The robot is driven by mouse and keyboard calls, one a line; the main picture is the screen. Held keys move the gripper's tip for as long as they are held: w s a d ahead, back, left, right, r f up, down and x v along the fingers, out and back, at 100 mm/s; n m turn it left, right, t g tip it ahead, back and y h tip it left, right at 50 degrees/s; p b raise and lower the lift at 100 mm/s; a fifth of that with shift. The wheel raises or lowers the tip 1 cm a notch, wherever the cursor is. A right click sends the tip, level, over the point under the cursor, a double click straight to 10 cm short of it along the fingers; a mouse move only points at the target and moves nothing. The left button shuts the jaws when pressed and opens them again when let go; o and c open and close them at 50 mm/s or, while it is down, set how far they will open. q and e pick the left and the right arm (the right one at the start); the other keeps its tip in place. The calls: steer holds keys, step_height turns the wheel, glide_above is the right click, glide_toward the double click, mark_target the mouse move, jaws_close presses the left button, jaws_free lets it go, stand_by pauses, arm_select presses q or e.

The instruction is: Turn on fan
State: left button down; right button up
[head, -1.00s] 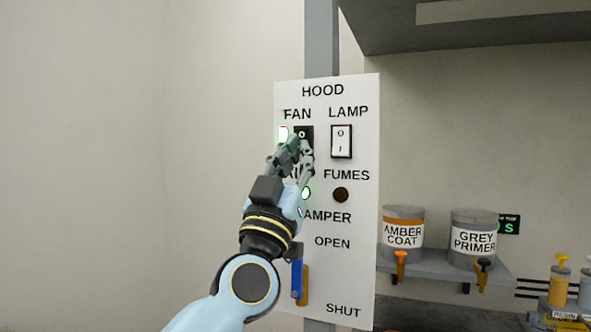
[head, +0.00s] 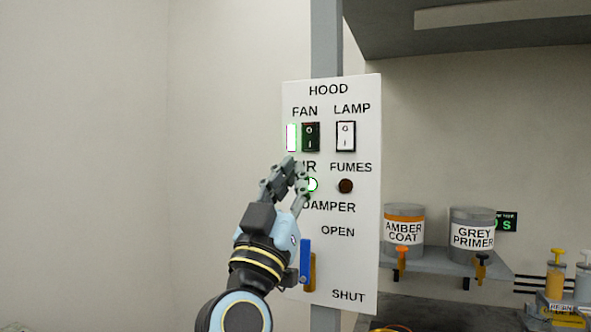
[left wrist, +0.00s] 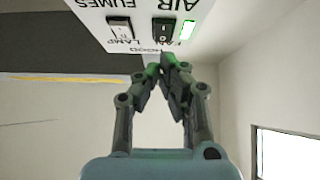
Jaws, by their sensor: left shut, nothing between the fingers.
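The fan switch (head: 311,137) is a dark rocker marked 0 and I, under the word FAN on the white HOOD panel (head: 355,260). A lit white-green strip (head: 291,138) glows just left of it. The fan switch also shows in the left wrist view (left wrist: 162,30), with the lit strip (left wrist: 187,30) beside it. My left gripper (head: 290,168) is shut and empty, just below the switch and apart from it in the head view. It partly covers the AIR label. In the left wrist view its fingertips (left wrist: 165,66) meet. My right gripper is not in view.
The white lamp switch (head: 346,136) is right of the fan switch. A lit air light (head: 312,185) and a dark fumes light (head: 345,186) sit below. A blue damper handle (head: 305,262) is lower. Cans (head: 403,232) stand on a shelf at right.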

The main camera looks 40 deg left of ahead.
arm_select(q)
steer(key=b+v, duration=0.2)
steer(key=v, duration=0.4)
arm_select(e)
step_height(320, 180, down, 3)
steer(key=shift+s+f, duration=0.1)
arm_select(q)
steer(key=shift+w+f, duration=0.15)
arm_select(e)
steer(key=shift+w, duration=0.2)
